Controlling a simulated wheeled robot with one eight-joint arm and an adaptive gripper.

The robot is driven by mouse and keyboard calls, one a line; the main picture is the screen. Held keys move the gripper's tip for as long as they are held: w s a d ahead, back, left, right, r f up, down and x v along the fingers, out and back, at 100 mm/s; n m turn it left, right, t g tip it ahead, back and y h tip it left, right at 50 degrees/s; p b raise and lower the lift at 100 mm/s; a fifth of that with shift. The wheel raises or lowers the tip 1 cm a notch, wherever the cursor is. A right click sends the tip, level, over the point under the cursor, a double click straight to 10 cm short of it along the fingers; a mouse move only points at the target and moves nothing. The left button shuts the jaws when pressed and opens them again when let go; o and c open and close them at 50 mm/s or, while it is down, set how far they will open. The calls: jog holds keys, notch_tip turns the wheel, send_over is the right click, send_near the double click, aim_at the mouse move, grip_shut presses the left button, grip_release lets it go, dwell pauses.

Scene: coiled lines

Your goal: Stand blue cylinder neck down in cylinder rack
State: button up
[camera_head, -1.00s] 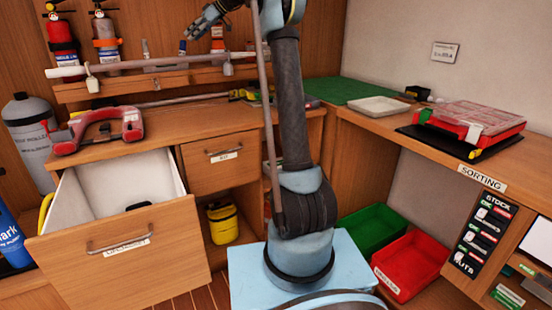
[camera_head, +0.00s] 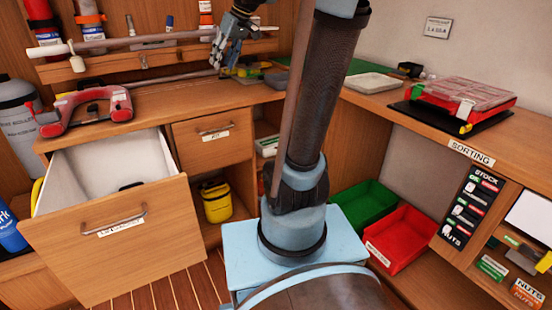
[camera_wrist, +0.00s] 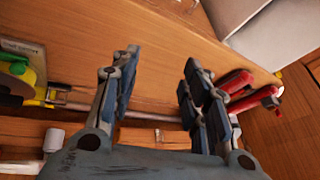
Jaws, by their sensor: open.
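The blue cylinder (camera_head: 12,236) with white lettering is at the left edge of the head view, left of the open drawer. Only part of it shows, and its neck is out of frame. I cannot make out a cylinder rack for certain. A grey cylinder (camera_head: 18,125) stands behind the blue one, partly cut off. My gripper (camera_head: 222,62) is above the back of the wooden counter, pointing down, far to the right of the blue cylinder. In the wrist view my gripper (camera_wrist: 160,66) has its fingers apart with nothing between them.
An open drawer (camera_head: 112,232) juts out at the left. A red-handled tool (camera_head: 88,108) lies on the counter above it. A horizontal rod (camera_head: 150,38) runs along the back shelf. Green (camera_head: 365,203) and red (camera_head: 402,238) bins stand low at the right.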

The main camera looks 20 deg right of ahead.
jog(key=s+d+f+m+h, duration=0.1)
jog(key=s+d+f, duration=0.3)
jog(key=s+f, duration=0.5)
jog(key=s+d+f+m+h, duration=0.2)
jog(key=s+d+f+m, duration=0.1)
jog(key=s+f, duration=0.6)
jog(key=s+d+f+m+h, duration=0.1)
jog(key=s+d+f+m, duration=0.1)
jog(key=s+d+f, duration=0.3)
jog(key=s+f, duration=0.4)
jog(key=shift+g+h, duration=0.3)
